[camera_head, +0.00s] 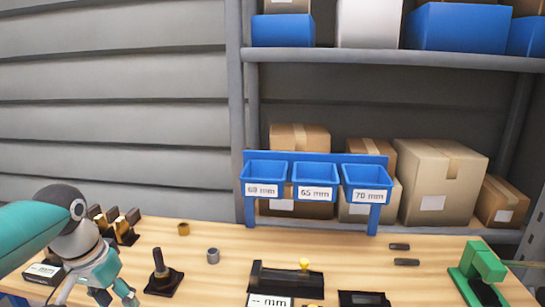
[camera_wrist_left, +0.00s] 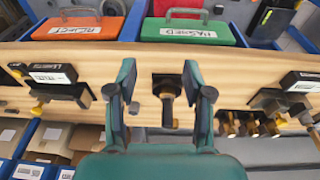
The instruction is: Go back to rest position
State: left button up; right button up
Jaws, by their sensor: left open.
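My left gripper (camera_head: 116,296) is low at the left front of the wooden workbench (camera_head: 215,285). In the left wrist view its two fingers (camera_wrist_left: 159,68) are spread apart with nothing held between them. A black post on a square base (camera_head: 160,275) stands to its right in the head view. A similar dark post (camera_wrist_left: 167,90) appears between the fingers in the wrist view, apart from them. My right gripper is not in view.
A blue bin rack (camera_head: 315,158) stands at the bench's back. A black gauge (camera_head: 285,278), a green tool (camera_head: 482,270) and small rings (camera_head: 213,256) are on the bench. The wrist view shows an orange box (camera_wrist_left: 78,27) and a green box (camera_wrist_left: 190,32).

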pick_arm(q)
jog(key=s+d+f+g+h+p, duration=0.1)
jog(key=s+d+f+g, duration=0.15)
jog(key=f, duration=0.75)
jog(key=s+d+f+g+p, duration=0.15)
jog(key=d+f, duration=0.25)
jog(key=f, duration=0.5)
jog(key=s+d+f+n+h, duration=0.1)
jog(key=s+d+f, duration=0.5)
jog(key=s+f, duration=0.3)
jog(key=s+d+f+n+h, duration=0.1)
jog(key=s+d+f+h, duration=0.1)
jog(key=s+d+f, duration=0.65)
jog(key=shift+w+a+f+n+t+y+p, duration=0.15)
jog(key=shift+w+a+f+t, duration=0.25)
jog(key=shift+w, duration=0.3)
jog(key=shift+w+a+f+n+t+y+p, duration=0.1)
jog(key=shift+w+a+f+n+t, duration=0.1)
jog(key=shift+w+a+t, duration=0.35)
jog(key=shift+w+a+f+n+t+y+p, duration=0.15)
jog(key=shift+w+a+f+t, duration=0.2)
jog(key=shift+w, duration=0.45)
